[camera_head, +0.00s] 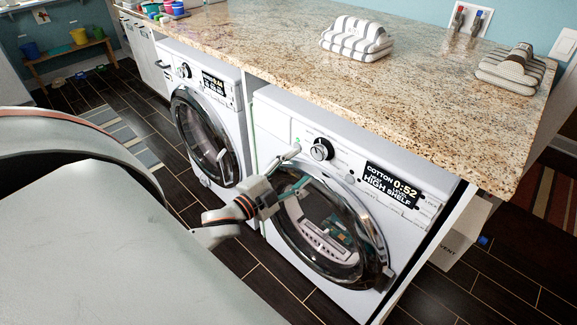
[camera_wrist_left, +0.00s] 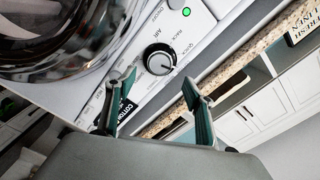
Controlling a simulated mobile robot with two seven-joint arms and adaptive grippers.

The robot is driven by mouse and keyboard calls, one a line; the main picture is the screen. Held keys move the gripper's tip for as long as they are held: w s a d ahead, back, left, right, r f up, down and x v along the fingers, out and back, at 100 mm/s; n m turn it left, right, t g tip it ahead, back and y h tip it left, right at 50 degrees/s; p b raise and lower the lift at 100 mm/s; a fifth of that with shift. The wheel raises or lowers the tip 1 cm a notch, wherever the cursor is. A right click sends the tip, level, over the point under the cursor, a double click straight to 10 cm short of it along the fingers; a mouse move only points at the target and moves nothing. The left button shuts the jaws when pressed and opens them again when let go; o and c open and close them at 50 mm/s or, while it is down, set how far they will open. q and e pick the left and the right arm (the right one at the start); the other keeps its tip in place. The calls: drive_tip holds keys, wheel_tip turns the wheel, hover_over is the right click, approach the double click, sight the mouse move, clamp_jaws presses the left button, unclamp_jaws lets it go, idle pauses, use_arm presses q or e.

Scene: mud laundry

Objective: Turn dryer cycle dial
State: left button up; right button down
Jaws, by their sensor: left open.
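The dial (camera_head: 321,149) is a black knob with a silver rim on the control panel of the right-hand white front-loading machine (camera_head: 262,122). In the left wrist view the dial (camera_wrist_left: 160,59) shows a white pointer mark and printed labels around it. My left gripper (camera_head: 290,168) is in front of this machine, just left of and below the dial in the head view. In the left wrist view its two fingers (camera_wrist_left: 159,78) are spread wide and empty, with the dial between and beyond their tips. They appear apart from it. My right gripper is not in view.
The machine's round glass door (camera_head: 322,225) is below the dial. Its display (camera_head: 392,186) reads "COTTON 0:52 HIGH SHELF". A similar machine (camera_head: 205,115) stands to the left. A granite counter (camera_head: 440,110) overhangs both, with folded striped towels (camera_head: 356,36) on top.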

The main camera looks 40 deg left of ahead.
use_arm(q)
drive_tip(key=s, duration=0.3)
drive_tip(key=shift+s+a, duration=0.1)
drive_tip(key=shift+s, duration=0.15)
idle(0.4)
drive_tip(key=s+d+f+n+g, duration=0.2)
drive_tip(key=s+d+f+n, duration=0.1)
drive_tip(key=f, duration=0.5)
drive_tip(key=s+d+f+n+g, duration=0.3)
drive_tip(key=s+d+f, duration=0.3)
drive_tip(key=d+f, duration=0.1)
drive_tip(key=s+d+f+n+g, duration=0.2)
drive_tip(key=s+d+f, duration=0.3)
drive_tip(key=f, duration=0.4)
drive_tip(key=shift+d+f+n+g+h, duration=0.3)
drive_tip(key=shift+n+h, duration=0.1)
